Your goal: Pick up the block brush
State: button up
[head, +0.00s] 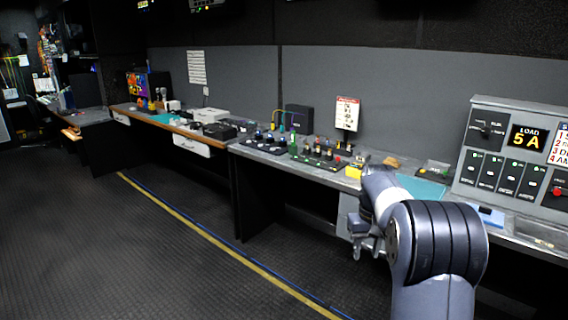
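A small tan-brown block (392,162), which looks like the block brush, lies on the counter just behind my arm in the head view. It is too small to make out bristles. My gripper (368,248) hangs in front of the counter's front edge, below the counter top and nearer to me than the block. It is apart from the block. The fingers are small and partly merged with the arm, so their opening is unclear. No held object shows.
The counter (270,157) runs along the wall. A yellow item (355,171) sits near its front edge beside my arm. A teal mat (420,187) and a grey control console (513,158) are at right. A sign (347,113) stands behind. The floor (160,250) at left is clear.

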aim_at(394, 162)
jog(key=i, duration=0.75)
jog(key=i+j+z, duration=0.1)
jog(key=i, duration=0.65)
jog(key=i+j, duration=0.1)
jog(key=i, duration=0.7)
jog(key=i+z, duration=0.9)
jog(key=i+j+z, duration=0.25)
jog(key=i+z, duration=0.2)
jog(key=k, duration=0.05)
